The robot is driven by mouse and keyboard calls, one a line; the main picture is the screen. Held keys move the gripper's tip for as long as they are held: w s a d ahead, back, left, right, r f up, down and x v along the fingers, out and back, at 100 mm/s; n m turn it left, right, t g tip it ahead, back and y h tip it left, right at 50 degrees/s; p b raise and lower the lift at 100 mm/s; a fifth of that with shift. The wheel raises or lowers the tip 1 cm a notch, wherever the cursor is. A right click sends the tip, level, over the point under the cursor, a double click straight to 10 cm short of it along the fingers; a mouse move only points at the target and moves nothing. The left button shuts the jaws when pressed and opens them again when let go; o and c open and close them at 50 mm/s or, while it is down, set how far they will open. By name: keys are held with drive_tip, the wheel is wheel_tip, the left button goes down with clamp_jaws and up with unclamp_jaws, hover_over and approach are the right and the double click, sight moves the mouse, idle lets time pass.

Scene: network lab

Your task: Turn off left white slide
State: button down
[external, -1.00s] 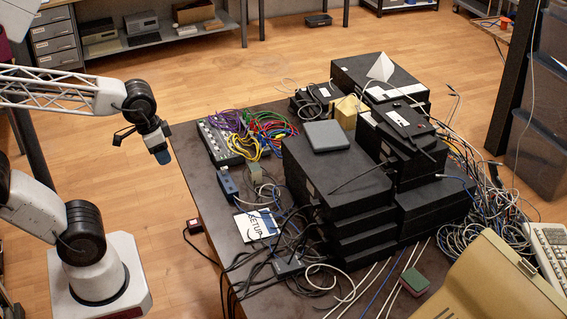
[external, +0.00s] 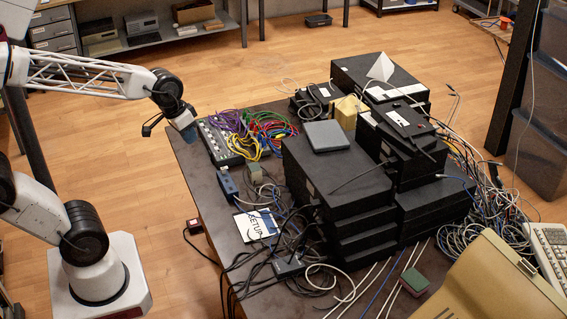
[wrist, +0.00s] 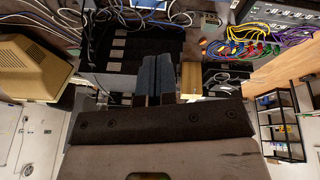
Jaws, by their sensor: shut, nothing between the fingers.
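A grey panel box (external: 217,143) with small knobs and coloured cables plugged in lies at the table's far left corner. In the wrist view the panel (wrist: 282,14) is at the top right. Its white slides are too small to make out in either view. My gripper (external: 189,134) has blue fingertips and is at the left of the panel, close to the table edge in the picture. I cannot tell its height or whether it touches anything. In the wrist view my gripper's fingers (wrist: 156,72) are together and empty.
Bundled coloured cables (external: 255,132) spread right of the panel. A stack of black boxes (external: 335,185) fills the table's middle. A blue device (external: 228,184) and a SETUP sheet (external: 256,226) lie nearer the front left. The table's left strip (external: 200,178) is clear.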

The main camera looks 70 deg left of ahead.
sight(216, 119)
drive_tip(key=w+a+f+n+t+y, duration=0.1)
drive_tip(key=w+a+f+n, duration=0.15)
drive_tip(key=w+a, duration=0.4)
drive_tip(key=w+a+f+n+t, duration=0.1)
drive_tip(key=w+a+f+n, duration=0.15)
drive_tip(key=a, duration=0.65)
drive_tip(key=w+a+f+n+y, duration=0.1)
drive_tip(key=w+a+f+n, duration=0.15)
drive_tip(key=w+a, duration=0.4)
drive_tip(key=s+a+f+n+y, duration=0.1)
drive_tip(key=a+f+n, duration=0.1)
drive_tip(key=a+f, duration=0.3)
drive_tip(key=s+a+f+n+y, duration=0.1)
drive_tip(key=a+f, duration=0.4)
drive_tip(key=a, duration=0.8)
drive_tip(key=s+a+f+n+y, duration=0.1)
drive_tip(key=s+a+f+n, duration=0.2)
drive_tip(key=a, duration=0.7)
wheel_tip(216, 119, down, 2)
drive_tip(key=shift+f+n, duration=0.1)
drive_tip(key=shift+n, duration=0.25)
drive_tip(key=x, duration=0.9)
drive_tip(key=shift+w+a+f, duration=0.15)
drive_tip(key=shift+w+f, duration=0.05)
drive_tip(key=shift+f, duration=0.05)
drive_tip(key=shift+w, duration=2)
drive_tip(key=shift+w, duration=0.1)
